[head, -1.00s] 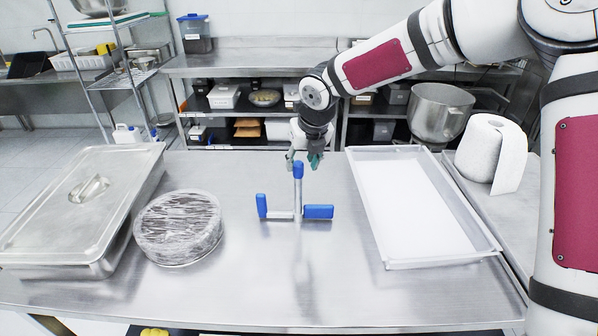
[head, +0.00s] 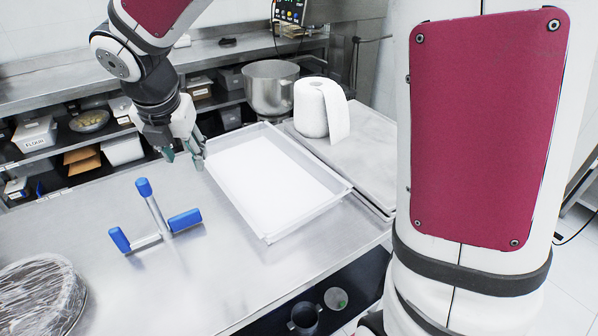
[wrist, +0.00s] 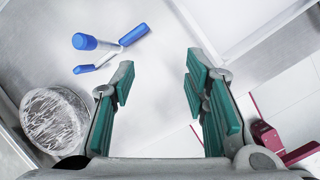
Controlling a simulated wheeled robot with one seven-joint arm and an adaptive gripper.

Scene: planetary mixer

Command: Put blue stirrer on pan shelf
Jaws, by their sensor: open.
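The blue stirrer (head: 156,222) stands on the steel table, a grey metal frame with an upright blue-tipped stem and two blue-ended arms. It also shows at the upper left of the wrist view (wrist: 85,42). My gripper (head: 182,155) is above the far side of the table, behind and right of the stirrer and near the left rim of the white tray. In the wrist view my gripper (wrist: 158,80) has its green-padded fingers wide apart with nothing between them. The stirrer lies beyond the left finger, apart from it. I cannot tell which surface is the pan shelf.
A white tray (head: 258,232) lies on the table right of the stirrer. A film-wrapped round container (head: 40,300) is at the lower left. A paper roll (head: 312,108) and a steel mixer bowl (head: 271,88) stand behind the tray. Bare table surrounds the stirrer.

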